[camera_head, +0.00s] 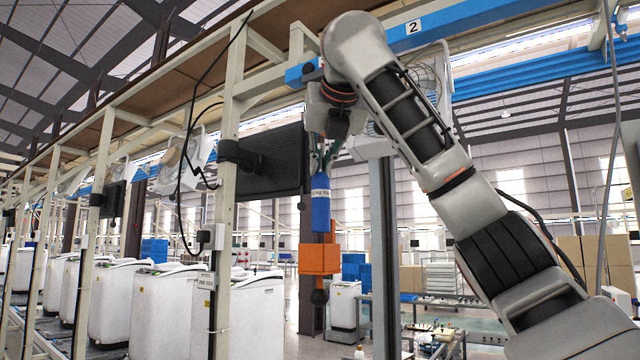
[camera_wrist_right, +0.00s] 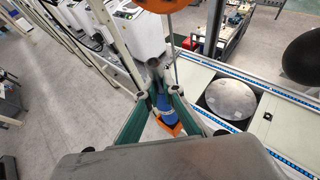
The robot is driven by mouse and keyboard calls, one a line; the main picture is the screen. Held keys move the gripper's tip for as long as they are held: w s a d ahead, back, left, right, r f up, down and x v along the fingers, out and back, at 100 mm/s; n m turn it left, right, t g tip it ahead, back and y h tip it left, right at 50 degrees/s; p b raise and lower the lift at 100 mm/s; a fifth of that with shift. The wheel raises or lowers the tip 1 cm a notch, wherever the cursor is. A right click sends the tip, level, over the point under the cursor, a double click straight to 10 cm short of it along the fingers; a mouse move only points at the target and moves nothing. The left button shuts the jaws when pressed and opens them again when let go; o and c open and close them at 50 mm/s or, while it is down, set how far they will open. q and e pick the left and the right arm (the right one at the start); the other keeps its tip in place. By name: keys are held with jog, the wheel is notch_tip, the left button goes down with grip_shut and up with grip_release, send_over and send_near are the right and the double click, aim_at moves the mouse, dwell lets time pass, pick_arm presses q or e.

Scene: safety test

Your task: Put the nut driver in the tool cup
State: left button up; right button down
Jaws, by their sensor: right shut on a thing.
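My right gripper (camera_head: 327,160) hangs fingers-down near the top middle of the head view. Its green fingers are shut on a slim blue piece that I take to be the nut driver. In the wrist view the nut driver (camera_wrist_right: 162,102) lies between the fingertips of the right gripper (camera_wrist_right: 158,92), with orange at its near end and a dark far end. In the head view a blue cylinder (camera_head: 320,208) with a white label shows directly below the fingers; whether it is the held piece is unclear. I cannot make out the tool cup for certain. My left gripper is out of view.
An orange block (camera_head: 319,259) with a dark ball under it shows below the blue cylinder. A black monitor (camera_head: 272,160) and a cream post (camera_head: 230,180) stand left of the gripper. White washing machines (camera_head: 167,308) line the left. A blue beam (camera_head: 470,28) runs overhead.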

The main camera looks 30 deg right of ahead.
aim_at(320, 200)
jog(key=shift+w+d+r+p, duration=0.1)
jog(key=shift+w+d+p, duration=0.1)
jog(key=shift+w, duration=0.25)
jog(key=shift+w+d+r+p, duration=0.1)
jog(key=shift+w+p, duration=0.1)
jog(key=shift+w, duration=0.2)
jog(key=f, duration=0.1)
jog(key=f+b, duration=0.1)
jog(key=f, duration=0.1)
jog(key=shift+s, duration=0.2)
jog(key=shift+f+b, duration=0.3)
notch_tip(320, 200, down, 3)
jog(key=shift+f+b, duration=0.1)
jog(key=shift+b, duration=0.2)
jog(key=shift+f, duration=0.25)
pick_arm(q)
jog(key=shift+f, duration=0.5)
pick_arm(e)
jog(key=shift+a, duration=0.1)
jog(key=c, duration=2.2)
grip_release()
jog(key=shift+f, duration=0.1)
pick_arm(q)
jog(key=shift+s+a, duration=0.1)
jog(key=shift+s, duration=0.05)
